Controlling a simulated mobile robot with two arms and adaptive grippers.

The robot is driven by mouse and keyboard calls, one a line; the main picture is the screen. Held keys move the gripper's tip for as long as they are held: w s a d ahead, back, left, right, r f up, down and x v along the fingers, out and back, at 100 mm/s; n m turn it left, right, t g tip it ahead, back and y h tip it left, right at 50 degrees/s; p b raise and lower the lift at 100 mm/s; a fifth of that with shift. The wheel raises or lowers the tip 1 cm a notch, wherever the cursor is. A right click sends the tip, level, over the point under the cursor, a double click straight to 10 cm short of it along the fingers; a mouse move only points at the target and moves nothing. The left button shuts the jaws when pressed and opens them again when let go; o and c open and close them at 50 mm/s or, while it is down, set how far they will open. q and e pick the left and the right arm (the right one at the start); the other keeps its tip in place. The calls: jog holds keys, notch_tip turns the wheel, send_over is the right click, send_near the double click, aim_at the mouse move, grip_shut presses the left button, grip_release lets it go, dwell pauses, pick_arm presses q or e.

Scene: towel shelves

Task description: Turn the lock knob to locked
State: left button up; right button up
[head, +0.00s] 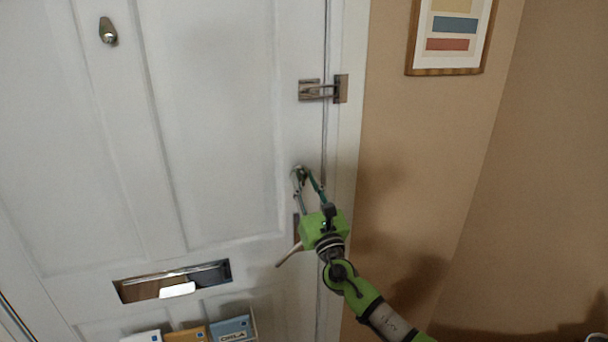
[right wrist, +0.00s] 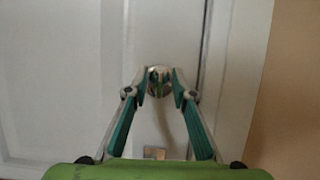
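The lock knob (head: 298,170) is a small metal turn on a round plate near the right edge of the white door (head: 220,120). It also shows between the fingertips in the right wrist view (right wrist: 159,82). My right gripper (head: 303,174) reaches up to it from the lower right, one finger on each side. In the right wrist view its fingertips (right wrist: 159,74) stand apart, with a gap in which the turn piece shows. I cannot tell whether either finger touches it. The fingers partly cover the knob in the head view. My left gripper is out of view.
A metal latch (head: 322,90) sits above on the door edge. A door handle (head: 289,253) is partly hidden behind my right gripper. A mail slot (head: 173,281) and several brochures (head: 232,328) are lower left. A framed picture (head: 450,38) hangs on the tan wall at right.

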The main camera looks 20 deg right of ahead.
jog(key=shift+w+r, duration=0.25)
jog(key=shift+w, duration=0.3)
grip_shut()
